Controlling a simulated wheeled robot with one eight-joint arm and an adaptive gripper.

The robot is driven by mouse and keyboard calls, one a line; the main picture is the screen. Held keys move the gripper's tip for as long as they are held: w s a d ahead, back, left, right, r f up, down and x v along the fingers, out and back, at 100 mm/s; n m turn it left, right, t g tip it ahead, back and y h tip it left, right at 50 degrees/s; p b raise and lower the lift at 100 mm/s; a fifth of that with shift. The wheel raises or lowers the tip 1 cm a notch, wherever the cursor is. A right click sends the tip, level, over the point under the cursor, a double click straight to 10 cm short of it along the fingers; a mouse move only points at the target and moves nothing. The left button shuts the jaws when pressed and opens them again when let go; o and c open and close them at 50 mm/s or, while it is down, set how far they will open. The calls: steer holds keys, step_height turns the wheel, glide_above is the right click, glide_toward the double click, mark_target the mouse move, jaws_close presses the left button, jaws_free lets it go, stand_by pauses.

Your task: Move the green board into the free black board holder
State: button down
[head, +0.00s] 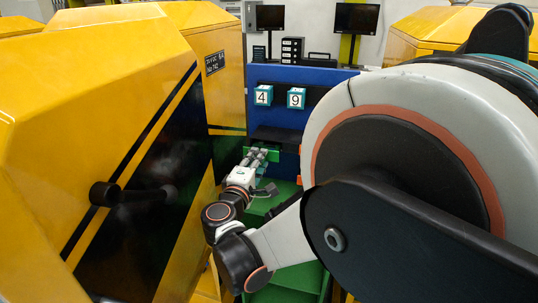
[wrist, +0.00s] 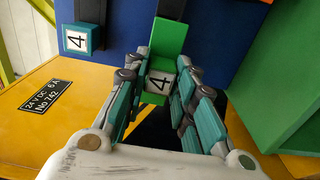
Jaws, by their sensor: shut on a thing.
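My gripper (wrist: 163,82) is shut on the green board (wrist: 170,36), which carries a white plate with a black 4. In the head view my gripper (head: 258,160) and the green board (head: 262,152) are in front of the blue panel, below the numbered cubes. A cube marked 4 (head: 263,95) and a cube marked 9 (head: 296,98) are on the panel. Black parts sit beside the cubes; one black part (wrist: 89,10) shows next to the cube marked 4 (wrist: 77,39) in the wrist view. I cannot tell which black holder is free.
A large yellow cabinet (head: 90,90) with a black handle (head: 105,193) stands close on the left. A blue panel (head: 300,75) is behind my gripper, with a black ledge (head: 275,138) low on it. A green structure (wrist: 285,60) is close on the right in the wrist view.

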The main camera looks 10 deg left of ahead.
steer(key=shift+w+d, duration=0.15)
steer(key=shift+w, duration=1.95)
steer(key=shift+w, duration=0.65)
stand_by(0.4)
steer(key=c, duration=1.2)
jaws_free()
steer(key=shift+w+d, duration=0.1)
steer(key=shift+c, duration=0.2)
steer(key=s+a, duration=0.1)
steer(key=s, duration=1.1)
